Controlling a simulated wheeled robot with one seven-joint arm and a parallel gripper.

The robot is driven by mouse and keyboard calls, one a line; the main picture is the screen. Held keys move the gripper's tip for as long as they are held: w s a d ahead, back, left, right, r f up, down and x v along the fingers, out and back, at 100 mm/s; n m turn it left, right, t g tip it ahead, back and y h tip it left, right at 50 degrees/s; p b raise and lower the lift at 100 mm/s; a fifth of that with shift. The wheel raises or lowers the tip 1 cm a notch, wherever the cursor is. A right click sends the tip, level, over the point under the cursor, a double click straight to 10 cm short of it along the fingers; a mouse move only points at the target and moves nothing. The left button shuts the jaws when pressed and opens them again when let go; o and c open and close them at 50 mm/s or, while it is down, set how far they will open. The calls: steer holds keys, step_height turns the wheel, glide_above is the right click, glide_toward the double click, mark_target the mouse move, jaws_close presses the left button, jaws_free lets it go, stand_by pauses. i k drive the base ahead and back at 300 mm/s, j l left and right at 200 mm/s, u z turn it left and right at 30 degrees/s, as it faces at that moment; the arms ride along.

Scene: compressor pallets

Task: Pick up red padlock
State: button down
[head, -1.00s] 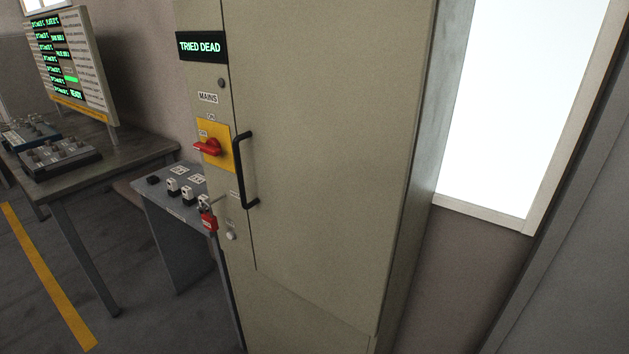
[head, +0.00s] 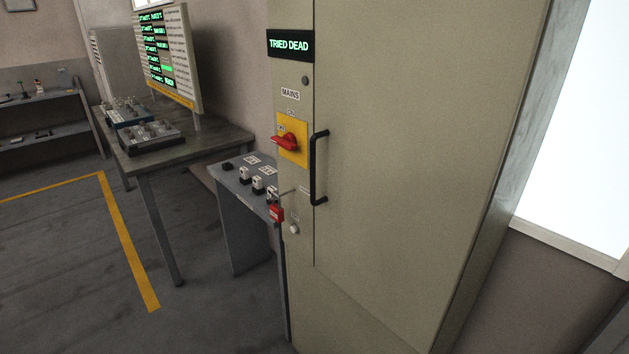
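The red padlock (head: 276,214) hangs at the left front edge of the tall beige cabinet (head: 400,150), below the red rotary switch (head: 286,142) on its yellow plate. It seems to hang from a small peg or hook that sticks out from the cabinet; the exact contact is too small to tell. A black display on the cabinet reads "TRIED DEAD" (head: 290,45). My gripper is not in view.
A small grey table (head: 232,190) with several small devices stands just left of the cabinet. A bench (head: 180,155) with control boxes and a lit display board (head: 170,60) stands behind it. Open floor (head: 70,270) with yellow lines lies at left.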

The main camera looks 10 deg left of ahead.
mark_target(277, 212)
steer(key=i+j, duration=0.2)
steer(key=j, duration=0.2)
steer(key=i+j, duration=0.2)
steer(key=j, duration=0.2)
steer(key=i+j, duration=0.15)
steer(key=j, duration=0.2)
steer(key=i+j, duration=0.2)
steer(key=j, duration=0.2)
steer(key=i+j, duration=0.2)
steer(key=j, duration=0.2)
steer(key=i+j, duration=0.2)
steer(key=j, duration=0.2)
